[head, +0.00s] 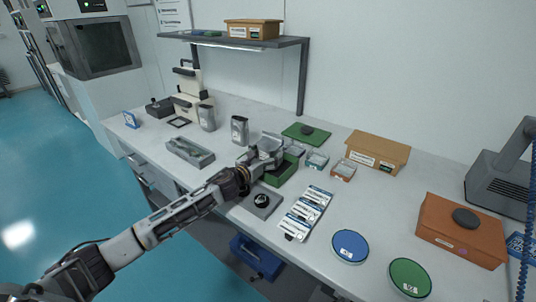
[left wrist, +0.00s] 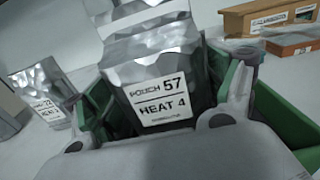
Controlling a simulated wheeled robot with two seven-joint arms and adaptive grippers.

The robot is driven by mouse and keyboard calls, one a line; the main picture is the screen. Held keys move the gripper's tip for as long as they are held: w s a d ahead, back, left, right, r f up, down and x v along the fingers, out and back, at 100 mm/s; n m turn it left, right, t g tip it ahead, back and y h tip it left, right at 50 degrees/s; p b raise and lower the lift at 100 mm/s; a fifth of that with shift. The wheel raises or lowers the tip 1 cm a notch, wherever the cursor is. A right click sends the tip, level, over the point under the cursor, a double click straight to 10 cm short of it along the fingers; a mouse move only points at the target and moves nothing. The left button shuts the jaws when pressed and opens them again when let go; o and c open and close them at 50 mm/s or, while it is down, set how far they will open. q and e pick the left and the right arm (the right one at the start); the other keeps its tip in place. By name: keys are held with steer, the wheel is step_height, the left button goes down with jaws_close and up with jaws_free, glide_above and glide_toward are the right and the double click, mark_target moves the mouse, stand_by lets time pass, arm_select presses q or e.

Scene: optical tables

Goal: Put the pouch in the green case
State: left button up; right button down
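The silver pouch (left wrist: 158,88), labelled "POUCH 57 HEAT 4", stands between green walls of the green case (left wrist: 285,120) in the left wrist view. In the head view the green case (head: 281,173) is on the table, partly hidden by my left gripper (head: 270,148). My left gripper's fingers (left wrist: 155,110) are on both sides of the pouch. Green shows between the fingers and the pouch, so the gripper looks open. The pouch's lower end is hidden, so I cannot tell whether it rests on the case floor. My right gripper is not in view.
Other silver pouches (head: 240,130) (head: 207,117) stand to the left. A grey tray (head: 190,152) and a grey block with a black knob (head: 262,201) are near the arm. A green lid (head: 306,133), small clear boxes (head: 317,160) and a cardboard box (head: 377,150) lie behind and right.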

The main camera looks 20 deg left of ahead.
arm_select(q)
steer(key=shift+o, duration=0.4)
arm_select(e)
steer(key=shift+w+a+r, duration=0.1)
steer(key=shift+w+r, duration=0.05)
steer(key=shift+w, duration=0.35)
arm_select(q)
steer(key=shift+r, duration=0.2)
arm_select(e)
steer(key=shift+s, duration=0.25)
